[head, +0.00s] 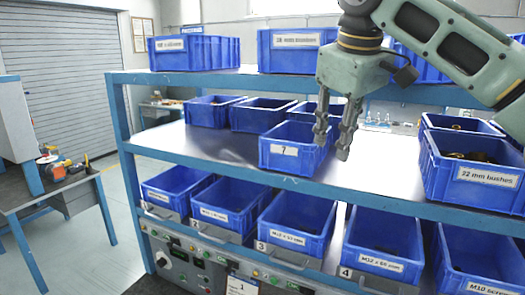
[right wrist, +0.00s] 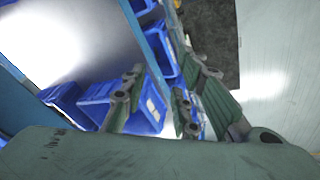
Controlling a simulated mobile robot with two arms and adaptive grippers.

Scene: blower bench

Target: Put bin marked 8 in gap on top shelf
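A blue bin (head: 284,159) with a white label stands alone near the front of the middle shelf. Its single mark looks like a 7 or a question mark; I cannot read it as an 8. My right gripper (head: 335,138) points down at the right end of this bin, fingers apart, with nothing seen between them. One finger overlaps the bin in the picture; I cannot tell if they touch. In the right wrist view the open fingers (right wrist: 155,108) show with blue bins beyond. On the top shelf (head: 200,79), my right arm hides the stretch right of the middle bin. My left gripper is out of view.
Top-shelf bins stand at left (head: 195,55) and middle (head: 290,55), a narrow space between them. A 22 mm bushes bin (head: 470,185) stands on the middle shelf's right. Smaller bins (head: 212,112) line its back. Labelled bins (head: 295,222) fill the lower row.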

